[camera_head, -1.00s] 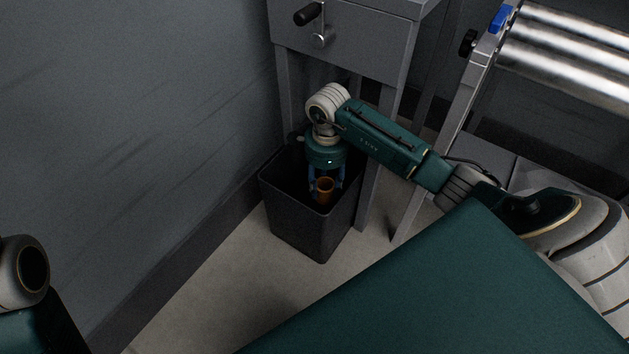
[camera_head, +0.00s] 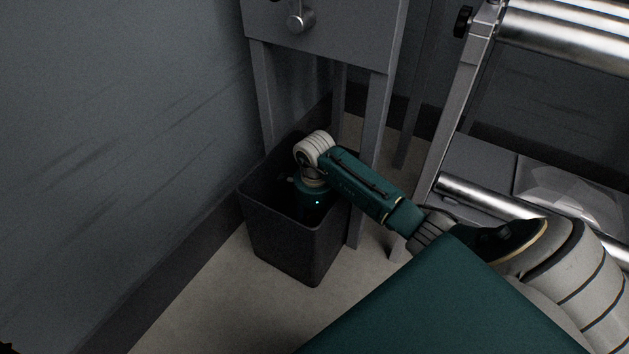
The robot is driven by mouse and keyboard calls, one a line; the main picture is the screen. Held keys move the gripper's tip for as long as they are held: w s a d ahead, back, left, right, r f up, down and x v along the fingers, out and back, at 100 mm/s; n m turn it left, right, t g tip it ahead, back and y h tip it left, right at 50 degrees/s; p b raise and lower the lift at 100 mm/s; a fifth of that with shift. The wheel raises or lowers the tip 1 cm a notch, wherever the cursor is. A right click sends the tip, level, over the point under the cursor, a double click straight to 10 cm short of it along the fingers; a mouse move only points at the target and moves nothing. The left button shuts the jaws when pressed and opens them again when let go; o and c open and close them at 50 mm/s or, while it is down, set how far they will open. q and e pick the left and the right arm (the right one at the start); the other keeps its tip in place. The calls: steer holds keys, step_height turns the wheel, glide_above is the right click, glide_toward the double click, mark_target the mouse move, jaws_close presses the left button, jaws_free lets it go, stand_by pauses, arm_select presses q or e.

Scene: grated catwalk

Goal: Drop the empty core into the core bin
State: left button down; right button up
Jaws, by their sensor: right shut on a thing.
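The core bin (camera_head: 297,250) is a dark, open-topped, tapered bin standing on the floor beside the wall. My right arm reaches over its right rim, and my right gripper (camera_head: 312,203) points down inside the bin opening. Its fingers are down in the dark of the bin and hidden from view. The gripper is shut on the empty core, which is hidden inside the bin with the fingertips. My left gripper does not show.
A grey metal stand (camera_head: 325,38) with a knob rises behind the bin, its legs close to the bin and my arm. A roller frame (camera_head: 462,95) stands to the right. The wall (camera_head: 110,130) is close on the left. Pale floor (camera_head: 225,305) in front is clear.

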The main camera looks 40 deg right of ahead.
steer(key=shift+f, duration=0.15)
steer(key=shift+f, duration=0.5)
steer(key=o, duration=0.8)
